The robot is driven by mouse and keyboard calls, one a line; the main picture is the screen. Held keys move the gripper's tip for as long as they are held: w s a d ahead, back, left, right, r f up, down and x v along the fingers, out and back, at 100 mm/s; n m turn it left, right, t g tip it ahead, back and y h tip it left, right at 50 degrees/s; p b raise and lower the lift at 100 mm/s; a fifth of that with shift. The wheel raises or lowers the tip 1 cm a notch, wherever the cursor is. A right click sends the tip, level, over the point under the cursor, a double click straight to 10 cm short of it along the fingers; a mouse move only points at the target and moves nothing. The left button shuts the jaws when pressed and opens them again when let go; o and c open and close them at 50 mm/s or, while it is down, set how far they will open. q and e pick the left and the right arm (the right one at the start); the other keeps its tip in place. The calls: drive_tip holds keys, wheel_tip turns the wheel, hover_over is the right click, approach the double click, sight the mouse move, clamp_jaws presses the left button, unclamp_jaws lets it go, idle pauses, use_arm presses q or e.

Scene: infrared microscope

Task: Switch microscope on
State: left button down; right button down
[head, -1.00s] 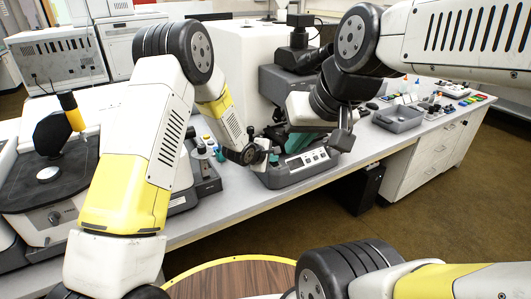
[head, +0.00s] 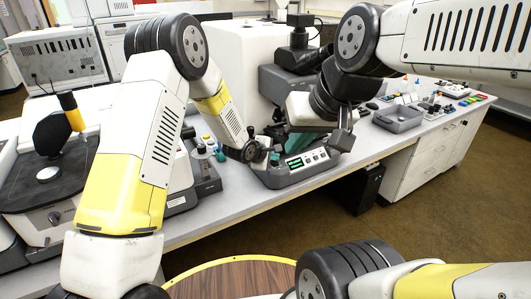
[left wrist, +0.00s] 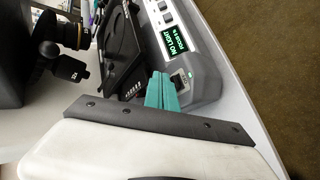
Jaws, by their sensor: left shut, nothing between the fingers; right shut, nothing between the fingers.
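The microscope (head: 285,85) stands on the bench, its grey base (left wrist: 205,65) at the front edge. Its small display (head: 294,163) is lit with green text, which in the left wrist view (left wrist: 173,41) seems to read "NO LIGHT". My left gripper (left wrist: 161,76) is shut and empty, its teal fingertips right beside a dark switch (left wrist: 181,82) on the base corner. A small green light glows there; I cannot tell whether the tips touch the switch. In the head view my left gripper (head: 274,158) is at the base's left end. My right gripper (head: 298,142) appears shut over the microscope, partly hidden by my arm.
The bench's front edge (head: 235,209) runs close below the base.

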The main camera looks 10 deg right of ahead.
sight(276, 170)
use_arm(q)
drive_tip(key=shift+s+d+r, duration=0.15)
drive_tip(key=shift+s+r, duration=0.2)
drive_tip(key=shift+r, duration=0.4)
drive_tip(key=shift+s+d+r, duration=0.1)
drive_tip(key=shift+s+r, duration=0.3)
drive_tip(key=shift+r, duration=0.35)
drive_tip(key=shift+s+d+r, duration=0.15)
drive_tip(key=shift+s+r, duration=0.2)
drive_tip(key=shift+r, duration=0.4)
drive_tip(key=s+a+r+m+y, duration=0.25)
drive_tip(key=s+a+r, duration=0.25)
drive_tip(key=a+r, duration=0.5)
drive_tip(key=s+a+r+m+y, duration=0.1)
drive_tip(key=s+a+r+m, duration=0.35)
drive_tip(key=a+r, duration=0.6)
drive_tip(key=s+a+m, duration=0.1)
drive_tip(key=s+a, duration=0.3)
drive_tip(key=s, duration=0.3)
drive_tip(key=s+a+r+m+g+y, duration=0.1)
drive_tip(key=s+a, duration=0.3)
drive_tip(key=s, duration=0.4)
drive_tip(key=s+a+m, duration=0.3)
drive_tip(key=s+a, duration=0.1)
drive_tip(key=s, duration=0.3)
drive_tip(key=shift+s+r+g, duration=0.2)
drive_tip(key=shift+r+g, duration=0.2)
